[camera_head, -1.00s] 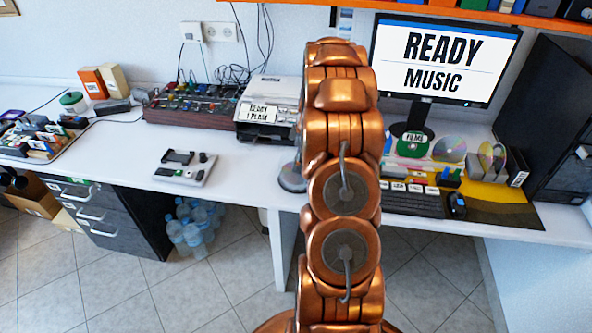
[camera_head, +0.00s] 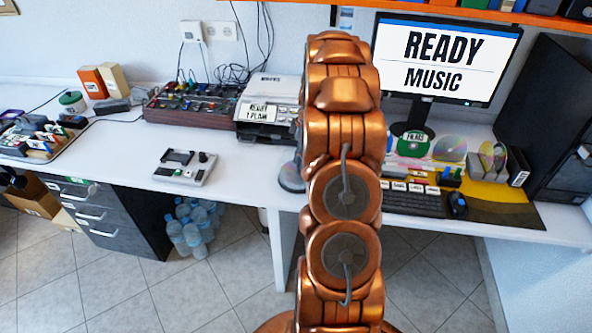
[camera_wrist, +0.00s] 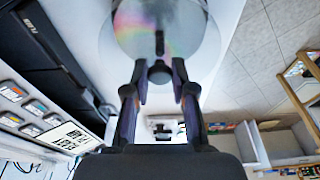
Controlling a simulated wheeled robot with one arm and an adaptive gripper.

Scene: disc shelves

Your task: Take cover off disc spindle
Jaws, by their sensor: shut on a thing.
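The disc spindle (camera_head: 291,177) stands on the white desk in the head view, mostly hidden behind my arm. In the wrist view its clear round cover (camera_wrist: 204,32) lies over shiny rainbow discs (camera_wrist: 140,30). A dark knob (camera_wrist: 158,73) is at the near side of the cover. My gripper (camera_wrist: 160,70) has its two dark fingers on either side of this knob and is shut on it. My gripper is hidden in the head view. I cannot tell whether the cover is seated or raised.
A printer (camera_head: 268,110) stands behind the spindle, and a small grey device (camera_head: 185,167) lies to the left. A monitor (camera_head: 447,60), keyboard (camera_head: 415,200) and mouse (camera_head: 457,205) are on the right. The desk's front left-middle is mostly clear.

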